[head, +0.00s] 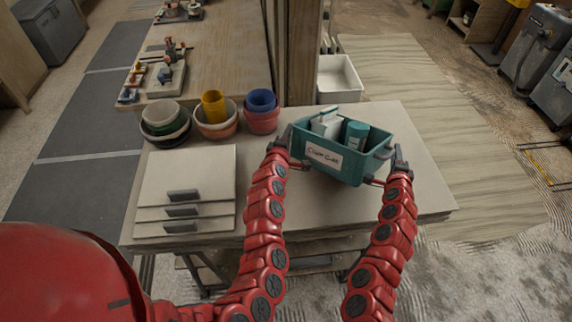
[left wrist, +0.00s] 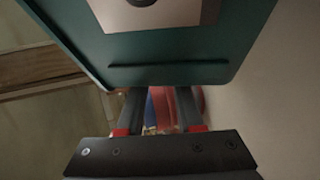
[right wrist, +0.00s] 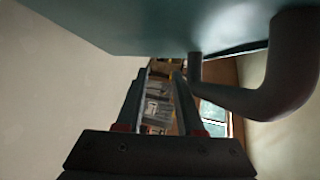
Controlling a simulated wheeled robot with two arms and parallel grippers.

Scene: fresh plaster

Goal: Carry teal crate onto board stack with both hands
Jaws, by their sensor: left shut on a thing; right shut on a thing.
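The teal crate (head: 337,170) with a white label stands over the right half of the pale tabletop in the head view. It holds a white carton (head: 325,124) and a teal container (head: 356,135). My left gripper (head: 286,141) is shut on the crate's left end, and my right gripper (head: 394,158) is shut on its right end. The crate wall fills the upper part of the left wrist view (left wrist: 235,60); its underside and a handle show in the right wrist view (right wrist: 160,22). I cannot tell whether it touches the tabletop. Flat pale boards (head: 185,163) lie stacked at the left, with dark grey blocks.
The pale tabletop (head: 415,190) is clear around the crate. Bowls (head: 165,120), pots (head: 217,118) with a yellow cup, and pink pots (head: 262,118) with a blue cup stand along the back. A white bin (head: 340,75) is behind. A wooden post (head: 302,50) rises behind the table.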

